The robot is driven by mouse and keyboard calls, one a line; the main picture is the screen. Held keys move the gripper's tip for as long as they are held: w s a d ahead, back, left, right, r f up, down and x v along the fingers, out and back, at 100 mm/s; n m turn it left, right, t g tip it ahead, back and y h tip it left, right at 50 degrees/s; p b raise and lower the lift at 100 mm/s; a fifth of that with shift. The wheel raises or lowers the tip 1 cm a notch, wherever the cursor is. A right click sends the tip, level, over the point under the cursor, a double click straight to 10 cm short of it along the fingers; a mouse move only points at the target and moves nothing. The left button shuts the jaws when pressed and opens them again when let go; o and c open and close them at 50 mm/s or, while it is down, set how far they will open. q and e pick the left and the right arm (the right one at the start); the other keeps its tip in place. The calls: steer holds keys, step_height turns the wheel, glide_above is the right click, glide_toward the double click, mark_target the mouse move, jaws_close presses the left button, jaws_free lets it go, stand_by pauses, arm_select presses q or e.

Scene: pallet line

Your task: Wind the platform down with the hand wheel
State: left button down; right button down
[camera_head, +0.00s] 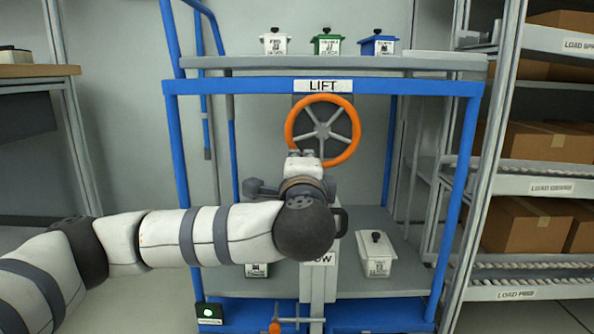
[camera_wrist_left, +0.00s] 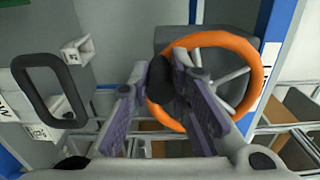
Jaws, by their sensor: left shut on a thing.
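The orange hand wheel (camera_head: 346,112) with grey spokes is mounted on the blue lift frame, under the LIFT sign (camera_head: 322,86). My left gripper (camera_head: 303,158) is at its lower left rim. In the left wrist view the gripper (camera_wrist_left: 161,72) is shut on a dark knob (camera_wrist_left: 160,82) at the left side of the hand wheel (camera_wrist_left: 250,58). My fingers and wrist hide part of the wheel. A grey upper deck (camera_head: 250,63) sits level above the frame and a lower deck (camera_head: 375,284) lies below. My right gripper is out of view.
A white, a green and a blue lidded bin (camera_head: 377,43) stand on the upper deck. A white bin (camera_head: 376,256) stands on the lower deck. A black loop handle (camera_wrist_left: 43,93) is close to my left wrist. Shelves with cardboard boxes (camera_head: 535,152) stand at right.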

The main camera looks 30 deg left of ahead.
arm_select(q)
steer(key=shift+w+d+f+n+b, duration=0.15)
steer(key=shift+d+f+n+b, duration=0.15)
steer(key=shift+f+n+b, duration=0.25)
steer(key=c, duration=1.6)
jaws_free()
steer(key=shift+o, duration=0.6)
steer(key=shift+r, duration=0.15)
steer(key=v, duration=1.2)
